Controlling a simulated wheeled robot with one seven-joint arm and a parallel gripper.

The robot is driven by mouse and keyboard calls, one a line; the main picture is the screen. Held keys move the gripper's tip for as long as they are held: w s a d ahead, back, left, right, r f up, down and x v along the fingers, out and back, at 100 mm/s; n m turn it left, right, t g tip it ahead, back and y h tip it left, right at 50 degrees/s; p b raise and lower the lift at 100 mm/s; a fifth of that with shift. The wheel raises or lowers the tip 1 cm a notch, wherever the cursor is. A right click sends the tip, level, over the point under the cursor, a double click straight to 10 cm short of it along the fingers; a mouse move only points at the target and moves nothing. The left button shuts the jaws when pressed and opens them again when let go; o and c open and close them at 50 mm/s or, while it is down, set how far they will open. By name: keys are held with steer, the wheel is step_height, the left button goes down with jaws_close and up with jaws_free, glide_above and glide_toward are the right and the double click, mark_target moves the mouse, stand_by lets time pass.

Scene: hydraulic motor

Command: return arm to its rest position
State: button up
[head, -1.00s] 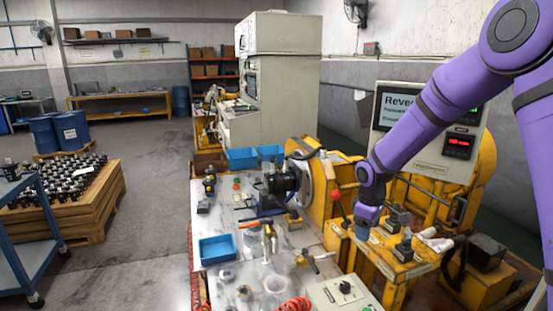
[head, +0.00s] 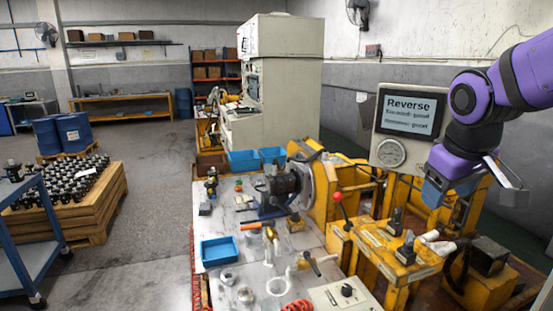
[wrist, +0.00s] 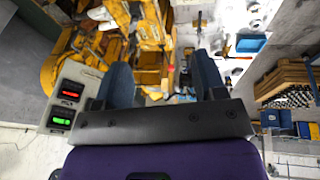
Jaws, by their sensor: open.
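My purple arm (head: 525,75) comes in from the right edge of the head view. My gripper (head: 432,194) hangs at its end, in front of the lower right of the grey display panel and above the yellow machine frame. In the wrist view my gripper (wrist: 160,82) shows its two blue fingers spread apart with nothing between them. The display panel (head: 408,118) reads "Reverse" and has a round gauge below the text; its right part is hidden behind my arm.
Two black-topped levers (head: 396,222) stand on the yellow bench. A red-knobbed lever (head: 338,198) is left of them. The marble worktable (head: 235,215) bears a blue tray (head: 219,250), a dark hydraulic motor (head: 280,188) and a control box (head: 345,295).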

steer(key=s+r+m+t+y, duration=0.1)
steer(key=s+r+m, duration=0.1)
steer(key=s, duration=1.1)
steer(key=shift+s+d+r+m+t, duration=0.15)
steer(key=shift+s+d+m+t, duration=0.2)
steer(key=shift+m, duration=0.25)
